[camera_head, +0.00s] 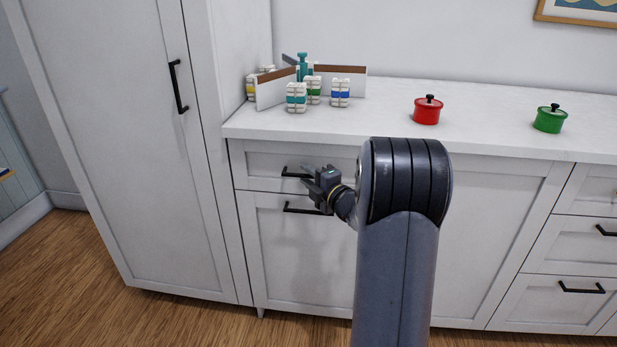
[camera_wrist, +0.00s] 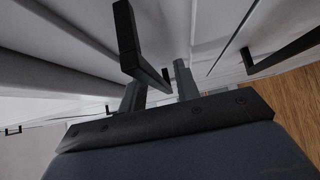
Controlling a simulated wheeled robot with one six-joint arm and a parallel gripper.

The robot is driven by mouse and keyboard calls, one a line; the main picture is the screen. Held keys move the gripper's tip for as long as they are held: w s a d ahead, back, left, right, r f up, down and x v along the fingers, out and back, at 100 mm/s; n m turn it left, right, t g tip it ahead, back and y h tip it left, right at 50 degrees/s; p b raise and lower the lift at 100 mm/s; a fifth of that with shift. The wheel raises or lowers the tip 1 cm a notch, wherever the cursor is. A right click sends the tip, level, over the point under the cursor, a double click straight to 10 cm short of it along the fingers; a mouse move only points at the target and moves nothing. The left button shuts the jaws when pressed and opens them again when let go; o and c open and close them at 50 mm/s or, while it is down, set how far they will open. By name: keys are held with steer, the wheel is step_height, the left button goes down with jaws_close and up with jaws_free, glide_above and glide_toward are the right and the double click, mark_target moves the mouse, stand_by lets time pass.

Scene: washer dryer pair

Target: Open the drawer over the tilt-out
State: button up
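The drawer (camera_head: 262,169) is the narrow white front at the top left of the counter unit, and it looks closed. Its black bar handle (camera_head: 290,175) also shows in the wrist view (camera_wrist: 138,50). The tilt-out (camera_head: 275,245) is the taller front below, closed, with its own black handle (camera_head: 300,210); that handle is at the right in the wrist view (camera_wrist: 283,52). My gripper (camera_head: 311,173) is at the drawer handle's right part. In the wrist view its fingers (camera_wrist: 158,82) are apart, with the handle between or just before them. Contact cannot be told.
A tall white cabinet (camera_head: 120,130) stands left of the unit. The countertop (camera_head: 385,110) carries boxes and small jars, a red pot (camera_head: 427,111) and a green pot (camera_head: 549,119). My arm hides part of the middle fronts. Wooden floor (camera_head: 70,270) is clear at front left.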

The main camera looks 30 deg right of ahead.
jaws_close()
stand_by(0.6)
